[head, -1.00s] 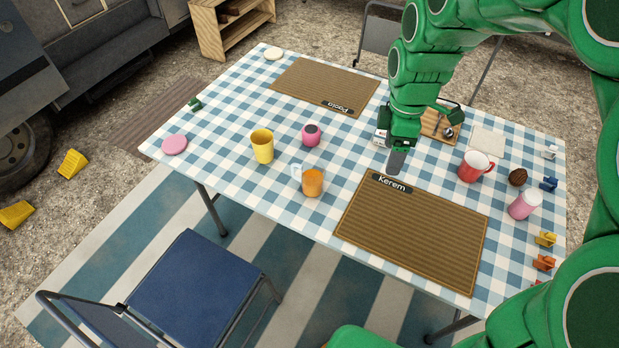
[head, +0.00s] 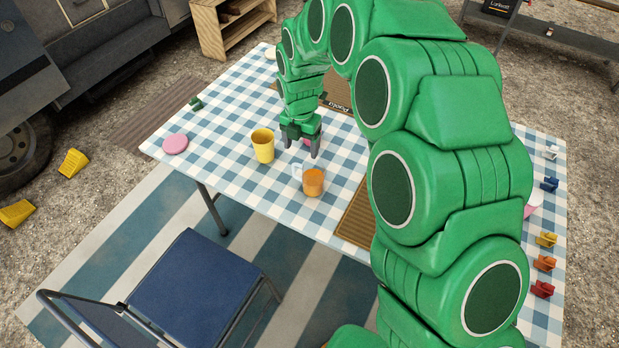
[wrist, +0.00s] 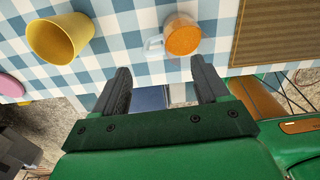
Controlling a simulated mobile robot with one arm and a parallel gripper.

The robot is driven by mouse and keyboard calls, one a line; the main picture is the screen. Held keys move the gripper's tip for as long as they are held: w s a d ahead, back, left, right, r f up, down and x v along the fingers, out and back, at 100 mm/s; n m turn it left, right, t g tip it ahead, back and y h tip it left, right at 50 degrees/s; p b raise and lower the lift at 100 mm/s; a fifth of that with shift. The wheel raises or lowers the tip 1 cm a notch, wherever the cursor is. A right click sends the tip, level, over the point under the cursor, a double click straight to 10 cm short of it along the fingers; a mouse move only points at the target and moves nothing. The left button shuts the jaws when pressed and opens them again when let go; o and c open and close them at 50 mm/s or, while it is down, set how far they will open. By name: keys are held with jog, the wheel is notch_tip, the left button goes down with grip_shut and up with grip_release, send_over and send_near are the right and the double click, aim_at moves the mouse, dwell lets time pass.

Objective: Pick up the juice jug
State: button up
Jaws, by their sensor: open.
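The juice jug (head: 313,182) is a small clear jug with orange juice and a pale handle on its left. It stands upright on the checked table near the front edge. In the wrist view the jug (wrist: 182,38) is seen from above, beyond my fingertips, with its handle to the left. My gripper (head: 302,148) is open and empty, above the table and a little behind the jug in the head view. The two fingers (wrist: 158,82) are spread apart in the wrist view, and neither touches the jug.
A yellow cup (head: 263,146) stands left of the jug; it also shows in the wrist view (wrist: 60,38). A brown placemat (head: 354,222) lies to the right. A pink disc (head: 175,144) lies at left. My arm hides the table's right part.

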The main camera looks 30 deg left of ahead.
aim_at(297, 164)
jog(key=shift+s+a+f+n, duration=0.1)
jog(key=shift+a+f+n, duration=0.3)
jog(key=shift+a+f, duration=0.15)
jog(key=shift+s+f, duration=0.2)
jog(key=shift+f, duration=3.65)
jog(key=shift+c, duration=0.5)
grip_shut()
